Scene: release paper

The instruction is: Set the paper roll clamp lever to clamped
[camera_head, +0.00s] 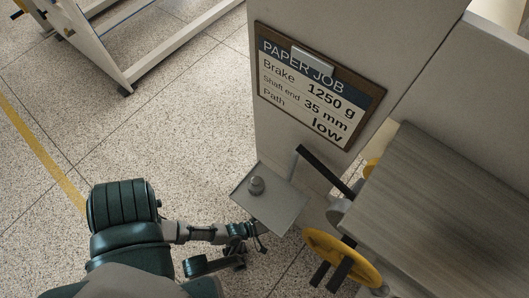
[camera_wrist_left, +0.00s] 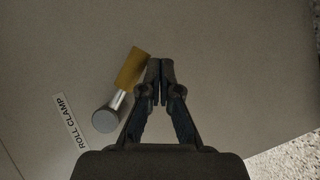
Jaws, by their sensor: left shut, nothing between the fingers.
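The roll clamp lever (camera_wrist_left: 130,70) shows in the left wrist view, with a yellow grip, a metallic stem and a round grey end. It slants from lower left up to the right on a grey panel (camera_wrist_left: 220,70). A white ROLL CLAMP label (camera_wrist_left: 70,122) is left of it. My left gripper (camera_wrist_left: 160,68) is shut and empty, its fingertips just right of the yellow grip; I cannot tell whether they touch it. In the head view my left gripper (camera_head: 256,236) is beside the small grey shelf, and I cannot make out the lever there. My right gripper is not in view.
The grey shelf (camera_head: 284,212) carries a small grey weight (camera_head: 256,185). A clipboard (camera_head: 318,84) hangs on the grey upright. A yellow handwheel (camera_head: 322,243), a black bar (camera_head: 325,171) and a grey slab (camera_head: 455,205) are at right. Speckled floor (camera_head: 190,120) is open at left.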

